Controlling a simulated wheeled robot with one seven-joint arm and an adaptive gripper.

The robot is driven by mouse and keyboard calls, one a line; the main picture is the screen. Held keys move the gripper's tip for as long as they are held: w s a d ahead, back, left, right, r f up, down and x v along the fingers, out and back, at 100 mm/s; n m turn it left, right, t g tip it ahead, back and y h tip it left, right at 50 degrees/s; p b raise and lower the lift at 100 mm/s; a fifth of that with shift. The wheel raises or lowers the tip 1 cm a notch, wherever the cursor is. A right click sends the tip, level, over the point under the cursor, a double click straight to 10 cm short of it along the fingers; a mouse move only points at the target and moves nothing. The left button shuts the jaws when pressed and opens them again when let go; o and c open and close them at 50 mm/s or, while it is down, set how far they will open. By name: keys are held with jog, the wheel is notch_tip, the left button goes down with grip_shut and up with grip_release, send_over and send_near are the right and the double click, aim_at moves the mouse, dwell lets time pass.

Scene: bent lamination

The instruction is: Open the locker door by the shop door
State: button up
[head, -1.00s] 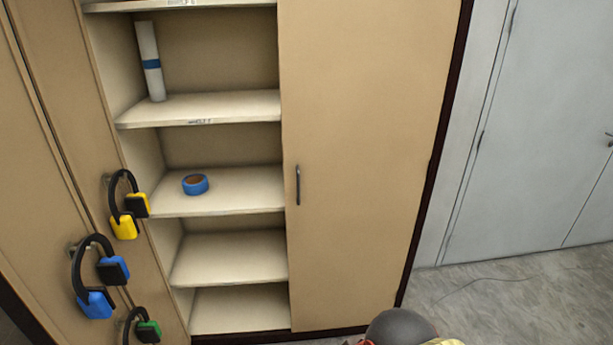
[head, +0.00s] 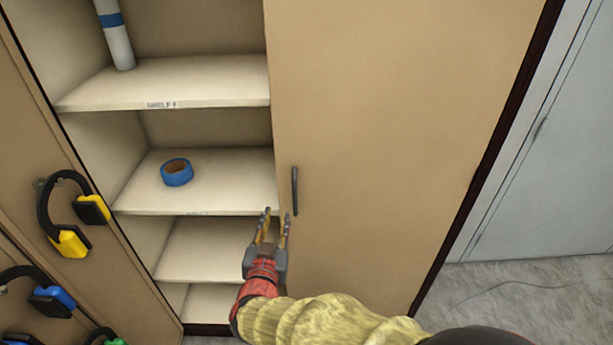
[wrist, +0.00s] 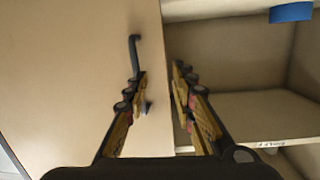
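The locker door (head: 390,130) is a tan panel on the right of the open shelves, beside the grey shop door (head: 560,170). It looks shut. Its dark vertical bar handle (head: 295,190) is near the door's left edge. My gripper (head: 276,212) is open and empty, just below and left of the handle in the head view. In the wrist view my gripper (wrist: 158,72) has its fingers spread, with the handle (wrist: 135,55) by the left finger, which hides its lower part. I cannot tell whether finger and handle touch.
Open shelves left of the door hold a blue tape roll (head: 177,172) and a white tube with a blue band (head: 114,35). Yellow earmuffs (head: 70,240) and blue earmuffs (head: 52,300) hang on the tan panel at left. Grey floor (head: 520,290) is clear at lower right.

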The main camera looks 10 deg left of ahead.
aim_at(294, 192)
jog(key=d+r+t+h, duration=0.2)
jog(key=d+r, duration=0.1)
jog(key=r, duration=0.1)
jog(key=shift+m, duration=0.3)
jog(key=w+b, duration=0.2)
jog(key=w, duration=0.6)
jog(key=shift+w, duration=0.15)
jog(key=c, duration=0.3)
grip_shut()
